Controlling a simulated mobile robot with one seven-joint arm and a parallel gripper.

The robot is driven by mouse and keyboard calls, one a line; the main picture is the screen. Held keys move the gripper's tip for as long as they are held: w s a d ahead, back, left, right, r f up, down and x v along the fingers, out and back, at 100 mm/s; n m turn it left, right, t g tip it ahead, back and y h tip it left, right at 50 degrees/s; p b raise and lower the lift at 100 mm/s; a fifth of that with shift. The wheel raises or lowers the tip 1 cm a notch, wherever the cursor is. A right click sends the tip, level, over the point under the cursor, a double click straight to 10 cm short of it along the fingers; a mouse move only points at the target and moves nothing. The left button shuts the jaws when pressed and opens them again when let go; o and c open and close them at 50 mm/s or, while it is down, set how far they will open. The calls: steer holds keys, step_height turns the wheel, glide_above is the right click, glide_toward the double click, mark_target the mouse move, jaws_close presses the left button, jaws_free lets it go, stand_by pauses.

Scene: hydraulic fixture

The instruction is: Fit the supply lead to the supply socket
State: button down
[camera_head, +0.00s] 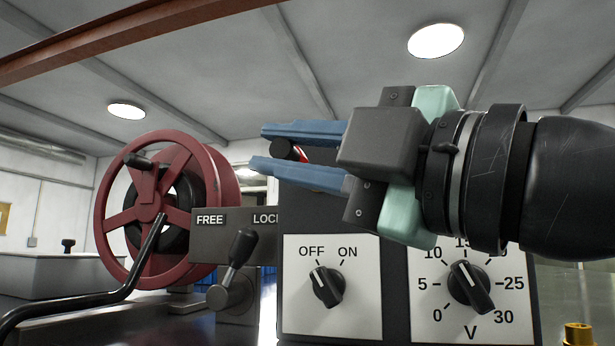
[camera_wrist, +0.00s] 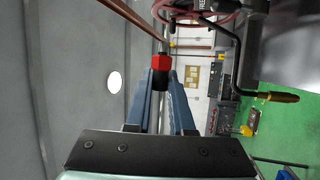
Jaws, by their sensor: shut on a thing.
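My gripper (camera_head: 259,147) is held up in front of the control panel, its blue fingers pointing left. It is shut on a small black and red plug-like piece, which I take to be the end of the supply lead (camera_head: 283,149). In the wrist view this piece (camera_wrist: 160,62) shows between the fingers, red end away from the palm. I cannot make out the supply socket for certain in either view.
A dark control box has an OFF/ON switch (camera_head: 327,286) and a voltage dial (camera_head: 471,287), below my gripper. A red reel (camera_head: 150,207) with a crank (camera_head: 145,270) stands left, beside a FREE/LOCK lever (camera_head: 238,255). A brass fitting (camera_head: 578,334) is at lower right. Open air lies above.

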steer(key=shift+s+a+r+n+y, duration=0.15)
steer(key=shift+s+a+n+y, duration=0.15)
steer(key=shift+a+n, duration=0.2)
steer(key=shift+d, duration=0.3)
steer(key=shift+s+d, duration=0.1)
steer(key=shift+w, duration=0.35)
steer(key=shift+w+d+p, duration=0.2)
steer(key=shift+w, duration=0.45)
steer(key=shift+w+d+p, duration=0.2)
steer(key=shift+w, duration=0.5)
steer(key=shift+w+d+p, duration=0.2)
steer(key=shift+w, duration=0.45)
steer(key=shift+w+d+p, duration=0.15)
steer(key=shift+w+d, duration=0.1)
steer(key=shift+w, duration=0.4)
steer(key=shift+w+d+p, duration=0.15)
steer(key=shift+w+d, duration=0.05)
steer(key=shift+w, duration=0.4)
steer(key=c, duration=0.7)
jaws_free()
